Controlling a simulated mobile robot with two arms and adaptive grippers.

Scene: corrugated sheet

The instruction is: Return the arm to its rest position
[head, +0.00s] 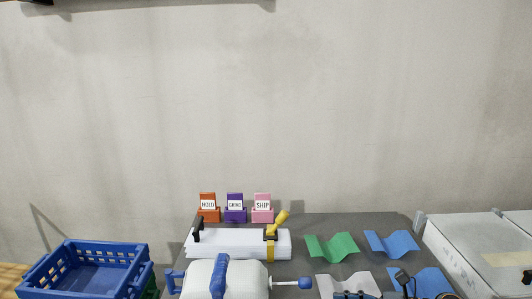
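A dark, jointed part (403,277) shows at the bottom edge right of centre, in front of the corrugated sheets; it looks like part of my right gripper, but most of it is cut off. I cannot tell whether it is open or shut, or whether it touches a sheet. My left gripper is not in view. A green corrugated sheet (332,247) and a blue one (391,243) lie on the dark table (340,222). A white sheet (345,282) and another blue sheet (433,280) lie nearer, partly cut off or covered.
Orange (208,214), purple (235,214) and pink (262,214) labelled holders stand at the back. A white block with a yellow clamp (270,244) and a white rounded device with blue handles (240,279) stand left. A blue crate (95,279) and pale box (470,245) flank the table.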

